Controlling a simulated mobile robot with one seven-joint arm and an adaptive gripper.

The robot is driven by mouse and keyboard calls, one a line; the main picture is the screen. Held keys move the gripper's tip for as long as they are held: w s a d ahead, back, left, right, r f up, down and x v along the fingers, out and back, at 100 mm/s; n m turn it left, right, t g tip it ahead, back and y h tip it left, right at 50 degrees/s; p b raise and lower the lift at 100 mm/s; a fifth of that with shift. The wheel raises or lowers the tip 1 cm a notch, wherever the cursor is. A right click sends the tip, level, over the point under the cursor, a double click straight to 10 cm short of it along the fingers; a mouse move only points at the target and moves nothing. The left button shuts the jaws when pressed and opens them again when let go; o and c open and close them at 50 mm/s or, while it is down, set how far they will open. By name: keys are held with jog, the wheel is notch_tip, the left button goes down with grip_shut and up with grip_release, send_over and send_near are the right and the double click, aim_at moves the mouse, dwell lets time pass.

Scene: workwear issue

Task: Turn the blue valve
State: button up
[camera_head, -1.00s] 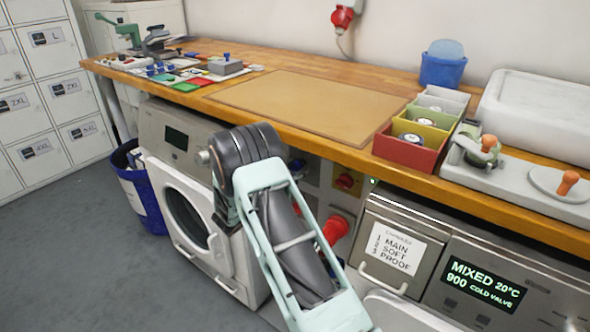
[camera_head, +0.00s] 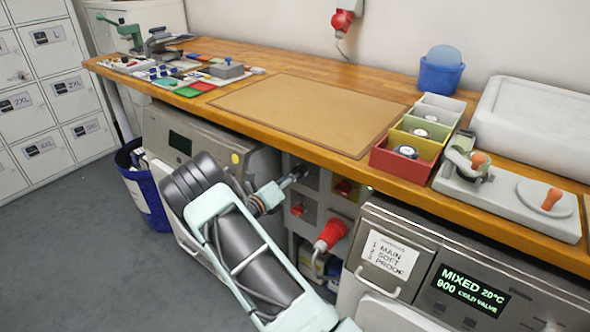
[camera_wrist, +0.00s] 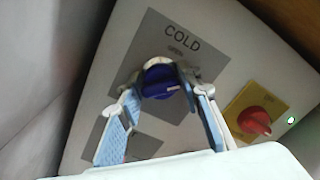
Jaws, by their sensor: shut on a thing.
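The blue valve (camera_wrist: 160,82) is a round knob on a grey plate (camera_wrist: 205,52) marked COLD and OPEN. A pale pointer mark on the knob points to the right in the wrist view. My gripper (camera_wrist: 159,78) has one finger on each side of the knob and is shut on it. In the head view my gripper (camera_head: 297,172) reaches the panel under the worktop, and I cannot make out the valve behind it there.
A red knob on a yellow plate (camera_wrist: 255,110) sits right of the valve. Below are a red knob (camera_head: 297,209) and a large red plug (camera_head: 331,234). The worktop edge (camera_head: 330,153) overhangs the panel. Washers (camera_head: 205,150) and (camera_head: 400,222) flank it.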

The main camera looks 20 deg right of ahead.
jog(key=n+p, duration=0.2)
jog(key=n, duration=0.3)
jog(key=shift+n, duration=0.3)
jog(key=shift+f+n+p, duration=0.15)
jog(key=shift+n+p, duration=0.6)
jog(key=shift+n, duration=0.95)
jog(key=o, duration=1.2)
jog(key=v, duration=1.2)
